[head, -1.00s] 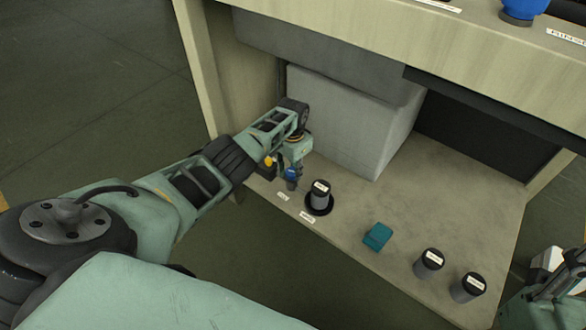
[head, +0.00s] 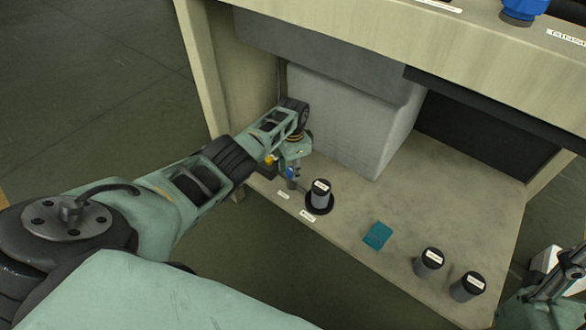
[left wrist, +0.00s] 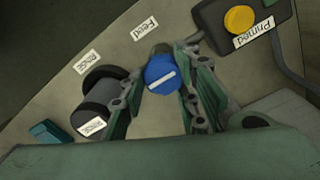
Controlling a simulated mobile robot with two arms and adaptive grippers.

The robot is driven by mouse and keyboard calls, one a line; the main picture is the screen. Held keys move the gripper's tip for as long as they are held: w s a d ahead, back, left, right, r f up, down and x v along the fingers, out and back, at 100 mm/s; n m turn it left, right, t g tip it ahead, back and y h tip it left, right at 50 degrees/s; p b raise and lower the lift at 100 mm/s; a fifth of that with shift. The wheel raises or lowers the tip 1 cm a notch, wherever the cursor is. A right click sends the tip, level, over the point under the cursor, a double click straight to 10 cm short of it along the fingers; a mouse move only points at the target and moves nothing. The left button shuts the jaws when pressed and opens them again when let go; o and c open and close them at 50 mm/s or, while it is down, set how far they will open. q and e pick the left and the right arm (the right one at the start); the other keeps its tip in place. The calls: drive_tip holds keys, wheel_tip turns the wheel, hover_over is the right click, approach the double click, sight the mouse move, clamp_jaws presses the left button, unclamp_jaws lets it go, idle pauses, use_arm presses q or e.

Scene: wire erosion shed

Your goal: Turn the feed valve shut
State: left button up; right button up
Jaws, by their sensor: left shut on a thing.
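The feed valve has a blue knob with a white bar across its top, which shows in the left wrist view (left wrist: 162,75). The "Feed" label (left wrist: 145,29) lies on the shelf beside it. My left gripper (head: 291,175) is shut on the knob, with one finger on each side in the wrist view. In the head view only a little of the blue shows past the fingers, and the valve body is mostly hidden. Part of my right gripper (head: 562,282) shows at the lower right edge, away from the valve; its jaws are unclear.
A labelled dark canister (head: 320,194) stands in a black ring close to the valve. A teal block (head: 377,235) and two more canisters (head: 429,262) (head: 468,286) stand to the right on the shelf. A yellow button (left wrist: 240,18) is beside the valve. A big grey box (head: 345,125) stands behind.

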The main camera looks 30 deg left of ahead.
use_arm(q)
drive_tip(key=shift+s+d+f, duration=0.15)
drive_tip(key=shift+s+d, duration=0.05)
drive_tip(key=shift+d, duration=0.15)
drive_tip(key=o, duration=0.8)
drive_tip(key=shift+c, duration=0.2)
drive_tip(key=o, duration=0.3)
drive_tip(key=shift+w+a+r, duration=0.1)
drive_tip(key=shift+a+r, duration=0.1)
drive_tip(key=shift+r, duration=0.05)
drive_tip(key=shift+r, duration=0.65)
drive_tip(key=shift+d+r, duration=0.1)
drive_tip(key=shift+r, duration=2.85)
drive_tip(key=shift+f, duration=0.1)
